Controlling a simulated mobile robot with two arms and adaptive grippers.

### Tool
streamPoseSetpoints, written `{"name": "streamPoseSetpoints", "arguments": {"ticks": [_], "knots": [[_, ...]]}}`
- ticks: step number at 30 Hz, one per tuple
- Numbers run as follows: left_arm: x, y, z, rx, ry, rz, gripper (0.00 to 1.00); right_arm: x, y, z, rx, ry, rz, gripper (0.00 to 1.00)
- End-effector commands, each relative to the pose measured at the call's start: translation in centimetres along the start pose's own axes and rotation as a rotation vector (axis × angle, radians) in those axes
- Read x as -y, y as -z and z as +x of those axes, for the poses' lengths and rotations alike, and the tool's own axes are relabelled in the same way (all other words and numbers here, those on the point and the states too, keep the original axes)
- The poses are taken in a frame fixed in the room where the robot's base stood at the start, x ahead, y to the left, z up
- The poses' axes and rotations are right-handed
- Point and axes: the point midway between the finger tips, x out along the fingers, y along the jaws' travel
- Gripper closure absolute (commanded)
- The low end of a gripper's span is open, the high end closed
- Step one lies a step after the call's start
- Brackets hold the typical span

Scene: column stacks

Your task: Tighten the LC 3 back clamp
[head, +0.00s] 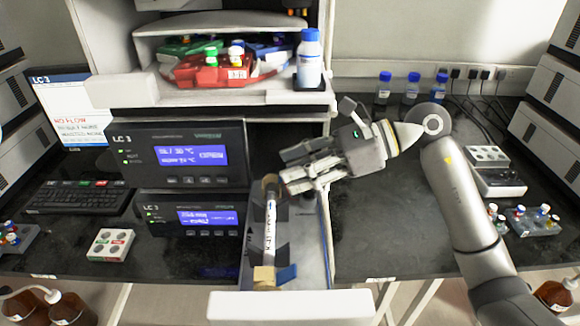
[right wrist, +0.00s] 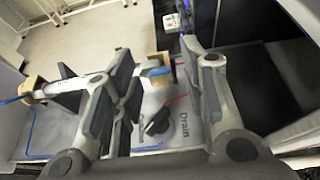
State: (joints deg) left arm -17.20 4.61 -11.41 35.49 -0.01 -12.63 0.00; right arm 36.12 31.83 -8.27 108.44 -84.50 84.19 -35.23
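The open LC 3 column drawer (head: 310,255) holds a slim white column (head: 270,230) lying lengthwise. At its far end is a tan round piece, apparently the back clamp (head: 270,181); at its near end are a tan block (head: 263,277) and a blue piece (head: 286,274). My right gripper (head: 292,178) is just right of and above the far end, close to the tan round piece; contact cannot be told. In the right wrist view its fingers (right wrist: 170,95) stand apart with nothing held between them. A black knob (right wrist: 157,121) shows beyond the gap. My left gripper is not in view.
LC 3 display units (head: 180,155) stand left of the drawer. A shelf above holds a red tray (head: 215,72) and a blue-capped bottle (head: 309,60). Blue-capped bottles (head: 410,90) stand at the back right. The bench right of the drawer (head: 390,235) is clear.

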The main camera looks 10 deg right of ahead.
Motion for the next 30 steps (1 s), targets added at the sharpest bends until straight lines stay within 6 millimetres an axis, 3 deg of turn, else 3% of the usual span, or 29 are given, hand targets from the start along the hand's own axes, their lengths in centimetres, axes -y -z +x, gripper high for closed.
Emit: {"name": "streamPoseSetpoints", "arguments": {"ticks": [6,14,23,30], "knots": [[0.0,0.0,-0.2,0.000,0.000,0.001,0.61,0.0,0.0,1.7,0.001,-0.001,0.001,0.61],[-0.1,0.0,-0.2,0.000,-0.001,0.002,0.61,0.0,0.0,1.8,0.000,-0.001,0.001,0.61],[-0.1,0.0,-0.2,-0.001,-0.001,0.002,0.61,0.0,0.0,1.7,0.000,0.001,0.001,0.98],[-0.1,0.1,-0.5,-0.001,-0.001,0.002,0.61,0.0,-0.2,1.7,-0.017,0.002,-0.001,0.99]]}}
